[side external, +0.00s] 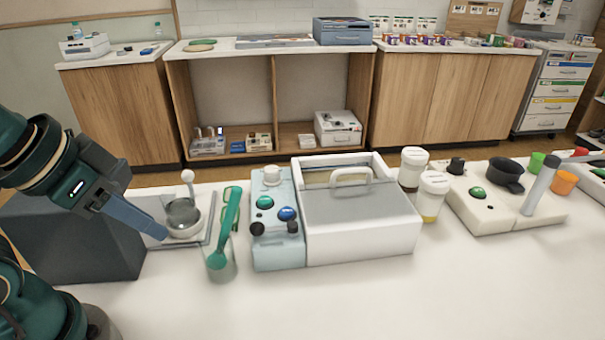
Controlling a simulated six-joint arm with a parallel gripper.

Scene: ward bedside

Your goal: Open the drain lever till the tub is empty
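A small lever with a pale round knob (187,176) stands upright at the back of a small round see-through tub (183,215). I take these for the drain lever and tub, but no label confirms it. The tub sits on a grey-white base (208,203); how much liquid it holds is too small to tell. My gripper (161,234) comes in from the left, pointing down to the right, with its tips just left of the tub and below the knob. Its blue-grey fingers overlap from this side, so their gap is hidden. Contact with the tub or base cannot be told.
A clear cup (221,262) with a green spoon (224,225) stands just right of the tub. Beyond it are a control box (277,240) and a white lidded bin (361,232). Jars (432,197) stand farther right. The front tabletop (400,300) is clear.

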